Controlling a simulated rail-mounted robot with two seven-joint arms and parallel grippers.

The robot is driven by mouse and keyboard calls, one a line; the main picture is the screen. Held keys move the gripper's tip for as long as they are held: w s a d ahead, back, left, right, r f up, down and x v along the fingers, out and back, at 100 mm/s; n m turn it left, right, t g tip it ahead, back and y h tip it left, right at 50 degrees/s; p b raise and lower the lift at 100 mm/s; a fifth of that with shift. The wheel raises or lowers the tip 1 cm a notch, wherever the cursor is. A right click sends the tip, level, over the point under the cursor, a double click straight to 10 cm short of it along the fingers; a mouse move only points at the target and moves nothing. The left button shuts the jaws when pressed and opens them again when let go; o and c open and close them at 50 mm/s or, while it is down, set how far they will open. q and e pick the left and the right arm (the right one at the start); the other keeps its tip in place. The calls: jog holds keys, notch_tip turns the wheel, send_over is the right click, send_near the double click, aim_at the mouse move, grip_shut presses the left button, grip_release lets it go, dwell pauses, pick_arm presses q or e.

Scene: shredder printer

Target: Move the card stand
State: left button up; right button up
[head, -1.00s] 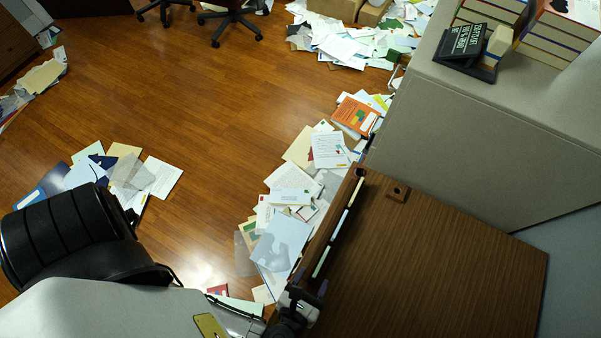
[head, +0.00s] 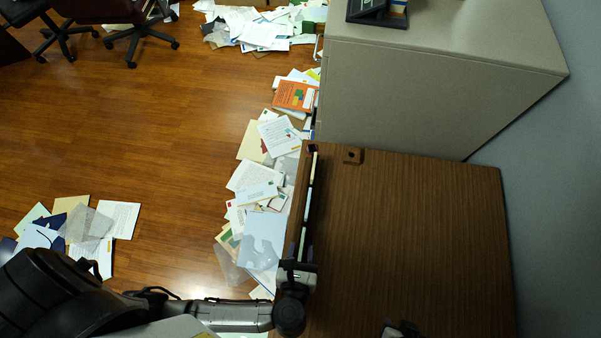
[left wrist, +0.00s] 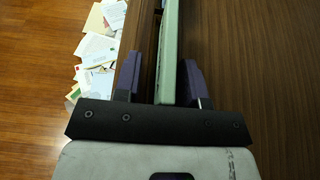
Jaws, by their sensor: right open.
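A black stand (head: 376,14), which may be the card stand, sits on top of the grey partition at the top of the head view, partly cut off by the frame. My left gripper (head: 301,252) is over the left edge of the brown wooden desk (head: 420,240). In the left wrist view its two dark purple fingers (left wrist: 165,75) are apart, on either side of a long pale green strip (left wrist: 169,40), with gaps visible on both sides. My right gripper (head: 400,329) shows only partly at the bottom edge, over the desk, away from the stand.
Office chairs (head: 120,20) stand at the back.

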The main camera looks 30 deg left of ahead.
pick_arm(q)
grip_shut()
dwell(0.5)
